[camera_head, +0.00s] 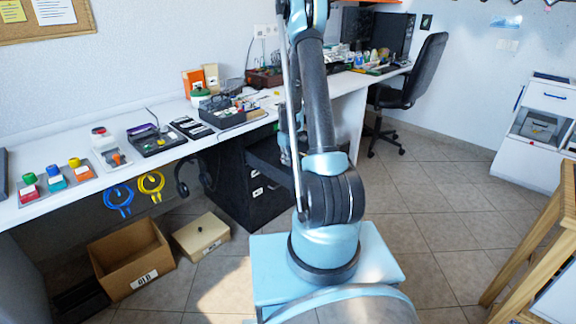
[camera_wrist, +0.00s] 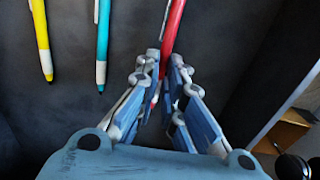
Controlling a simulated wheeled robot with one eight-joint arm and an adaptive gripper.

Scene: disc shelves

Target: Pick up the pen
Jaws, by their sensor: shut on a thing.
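A red pen (camera_wrist: 173,25) runs down from the top of the wrist view to between my fingers. My gripper (camera_wrist: 165,60) is shut on the red pen, near its lower end. Part of the pen is hidden by the fingers. A teal pen (camera_wrist: 102,45) and a yellow pen (camera_wrist: 41,40) lie to the left, apart from my gripper. In the head view, my gripper and the pens are hidden behind my arm.
The pens are over a dark grey surface (camera_wrist: 70,110) with a dark wall (camera_wrist: 262,75) on the right. In the head view, a black drawer cabinet (camera_head: 250,190) stands under the white desk (camera_head: 75,195). An open cardboard box (camera_head: 130,258) and a closed box (camera_head: 201,236) sit on the floor.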

